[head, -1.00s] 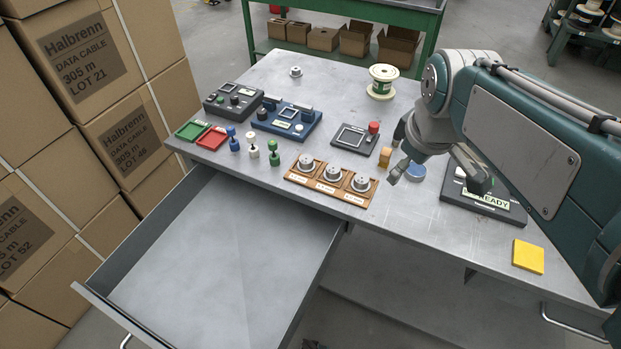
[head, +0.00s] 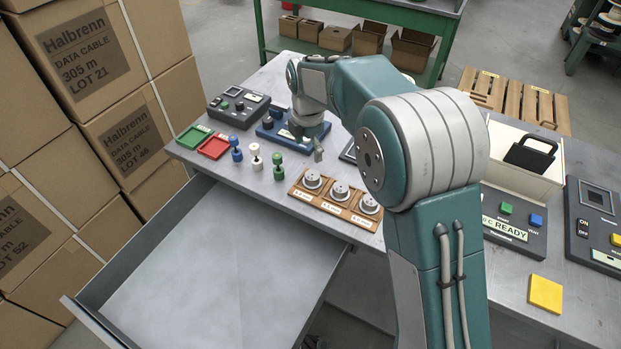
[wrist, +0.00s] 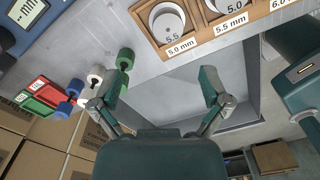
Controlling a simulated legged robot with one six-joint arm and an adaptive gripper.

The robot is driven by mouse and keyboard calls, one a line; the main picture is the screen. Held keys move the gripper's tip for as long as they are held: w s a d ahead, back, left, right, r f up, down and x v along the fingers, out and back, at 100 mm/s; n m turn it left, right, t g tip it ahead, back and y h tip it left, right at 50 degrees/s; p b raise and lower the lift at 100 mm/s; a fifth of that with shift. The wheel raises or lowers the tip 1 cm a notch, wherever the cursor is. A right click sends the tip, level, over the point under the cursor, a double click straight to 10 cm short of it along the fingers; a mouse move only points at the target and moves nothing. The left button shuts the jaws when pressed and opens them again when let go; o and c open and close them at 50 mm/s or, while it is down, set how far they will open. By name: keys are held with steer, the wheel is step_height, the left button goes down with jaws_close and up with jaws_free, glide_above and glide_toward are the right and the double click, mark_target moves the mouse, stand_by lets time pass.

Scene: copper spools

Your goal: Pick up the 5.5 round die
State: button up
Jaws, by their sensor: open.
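The brown wooden rack (head: 290,193) holds three round grey dies in the head view. In the wrist view its near label reads 5.0 mm, and the die there (wrist: 168,28) is marked 5.5. This die is the leftmost one (head: 313,179) in the head view. The die marked 5.0 (wrist: 232,6) sits in the slot labelled 5.5 mm. The third die (head: 369,204) sits at the right end; its marking is not readable. My gripper (head: 309,148) is above the table behind the rack. In the wrist view it (wrist: 167,92) is open and empty, with the 5.5 die beyond the fingertips.
Blue (head: 236,149), white (head: 256,158) and green (head: 278,167) pegs stand left of the rack. Green (head: 194,136) and red (head: 214,147) trays lie farther left. A blue device (head: 275,138) is behind the pegs. An open drawer (head: 215,265) juts out in front.

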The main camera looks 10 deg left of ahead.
mark_target(312, 175)
steer(key=f, duration=0.2)
steer(key=d+f, duration=0.1)
steer(key=f, duration=0.1)
steer(key=shift+f, duration=0.1)
steer(key=f, duration=0.3)
steer(key=shift+s+f, duration=0.25)
steer(key=shift+f, duration=0.1)
steer(key=shift+a+f, duration=0.1)
steer(key=shift+f, duration=0.45)
jaws_close()
